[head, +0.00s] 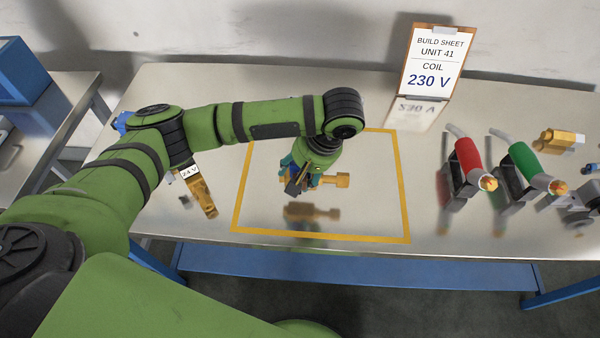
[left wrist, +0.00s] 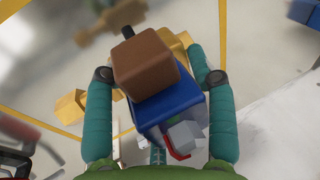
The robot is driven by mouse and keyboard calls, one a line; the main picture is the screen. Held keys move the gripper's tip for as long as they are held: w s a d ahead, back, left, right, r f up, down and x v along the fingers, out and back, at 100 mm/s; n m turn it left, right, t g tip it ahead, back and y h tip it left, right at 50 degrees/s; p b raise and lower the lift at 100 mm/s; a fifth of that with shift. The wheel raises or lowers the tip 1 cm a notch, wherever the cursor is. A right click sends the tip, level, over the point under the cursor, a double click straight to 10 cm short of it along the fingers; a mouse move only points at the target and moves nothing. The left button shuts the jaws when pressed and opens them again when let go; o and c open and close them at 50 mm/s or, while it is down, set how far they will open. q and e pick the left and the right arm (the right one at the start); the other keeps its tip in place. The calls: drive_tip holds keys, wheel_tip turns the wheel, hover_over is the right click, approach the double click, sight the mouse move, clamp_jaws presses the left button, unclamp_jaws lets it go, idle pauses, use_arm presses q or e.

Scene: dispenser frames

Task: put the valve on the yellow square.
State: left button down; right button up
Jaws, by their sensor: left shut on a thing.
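The valve, with a brass body (head: 342,180) and a blue block (left wrist: 172,98) with a brown top, is held in my left gripper (head: 300,182). The teal fingers close on both sides of it in the left wrist view. In the head view the valve hangs over the yellow square (head: 322,239), a yellow outline on the metal table. Its reflection shows below it, apart from it, so it seems to be above the surface. The gripper hides part of the valve in the head view. My right gripper is not in view.
A brass part (head: 203,200) with a 24 V label lies left of the square. A build sheet (head: 435,62) reading COIL 230 V stands behind. Red (head: 467,160) and green (head: 525,162) handled tools stand at right, near another brass part (head: 562,141). The square's surface looks clear.

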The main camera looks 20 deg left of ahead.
use_arm(q)
drive_tip(key=w, duration=0.1)
drive_tip(key=w+a+f, duration=0.1)
drive_tip(key=w+f, duration=0.1)
drive_tip(key=shift+w+a+p, duration=0.2)
drive_tip(key=shift+a+p, duration=0.1)
drive_tip(key=shift+a, duration=0.1)
drive_tip(key=shift+w+f, duration=0.15)
wheel_tip(320, 180, down, 3)
drive_tip(key=shift+p, duration=0.45)
drive_tip(key=shift+f, duration=0.5)
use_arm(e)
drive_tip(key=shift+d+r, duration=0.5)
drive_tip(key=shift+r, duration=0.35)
use_arm(q)
drive_tip(key=shift+c, duration=1.9)
unclamp_jaws()
drive_tip(key=shift+f, duration=0.15)
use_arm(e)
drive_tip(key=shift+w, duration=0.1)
use_arm(q)
drive_tip(key=b+v, duration=0.1)
drive_tip(key=v, duration=1.1)
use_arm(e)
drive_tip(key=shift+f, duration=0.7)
